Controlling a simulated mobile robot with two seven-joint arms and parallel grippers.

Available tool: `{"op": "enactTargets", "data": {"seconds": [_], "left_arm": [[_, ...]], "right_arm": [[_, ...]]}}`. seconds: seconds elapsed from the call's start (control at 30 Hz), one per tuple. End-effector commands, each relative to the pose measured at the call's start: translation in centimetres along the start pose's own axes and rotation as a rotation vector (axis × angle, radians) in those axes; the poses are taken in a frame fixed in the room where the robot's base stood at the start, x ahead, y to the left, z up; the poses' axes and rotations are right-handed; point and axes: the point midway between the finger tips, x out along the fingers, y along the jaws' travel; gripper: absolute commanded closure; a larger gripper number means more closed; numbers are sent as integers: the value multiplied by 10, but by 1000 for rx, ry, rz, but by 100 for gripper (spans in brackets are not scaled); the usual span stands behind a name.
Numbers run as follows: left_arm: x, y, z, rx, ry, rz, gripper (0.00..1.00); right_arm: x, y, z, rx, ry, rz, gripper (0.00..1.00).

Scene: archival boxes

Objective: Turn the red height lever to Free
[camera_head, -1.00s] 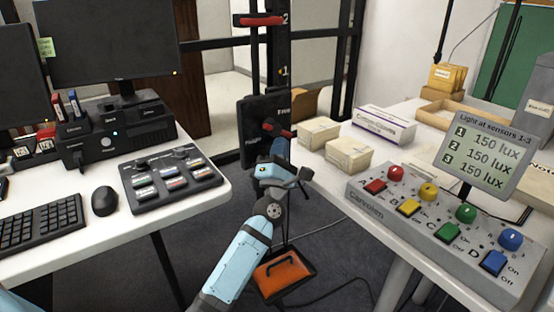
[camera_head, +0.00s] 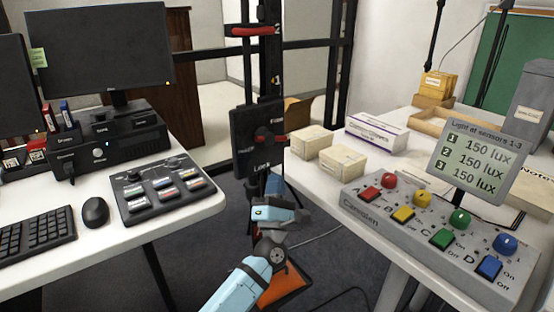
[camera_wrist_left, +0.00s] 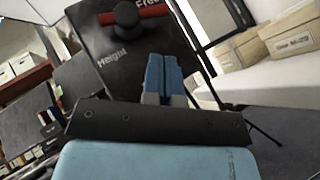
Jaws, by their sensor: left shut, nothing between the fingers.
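The red height lever (camera_head: 264,136) sits on a black upright panel (camera_head: 243,130) in the head view. The panel reads Free at the top and Lock at the bottom. The lever lies about level there, under the Free label. The wrist view shows the red lever (camera_wrist_left: 155,11) with its dark round hub and the words Height and Free. My left gripper (camera_head: 274,185) is below the lever and apart from it. Its blue fingers (camera_wrist_left: 163,76) are shut and empty, pointing at the panel. My right gripper is not in view.
A second red handle (camera_head: 256,31) is higher on the black column. The left desk (camera_head: 190,212) holds a keyboard, mouse and button box. The right table (camera_head: 318,191) holds cartons and a control box (camera_head: 425,235). An orange item (camera_head: 290,288) is on the floor below my arm.

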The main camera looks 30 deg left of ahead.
Motion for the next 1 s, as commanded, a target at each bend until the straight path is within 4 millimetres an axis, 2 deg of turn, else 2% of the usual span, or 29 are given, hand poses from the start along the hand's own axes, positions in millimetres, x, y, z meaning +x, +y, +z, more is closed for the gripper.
{"op": "enactTargets", "data": {"seconds": [0.1, 0.2, 0.37, 1.0], "left_arm": [[-26, 0, 0, 2, 0, -3, 100], [-42, 0, 0, 2, 0, -2, 100], [-57, 0, 0, 1, 0, 0, 100], [-60, 1, 1, 0, 0, 2, 100]], "right_arm": [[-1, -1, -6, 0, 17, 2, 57], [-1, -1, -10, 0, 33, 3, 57], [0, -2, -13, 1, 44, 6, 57], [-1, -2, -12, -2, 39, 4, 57]]}}
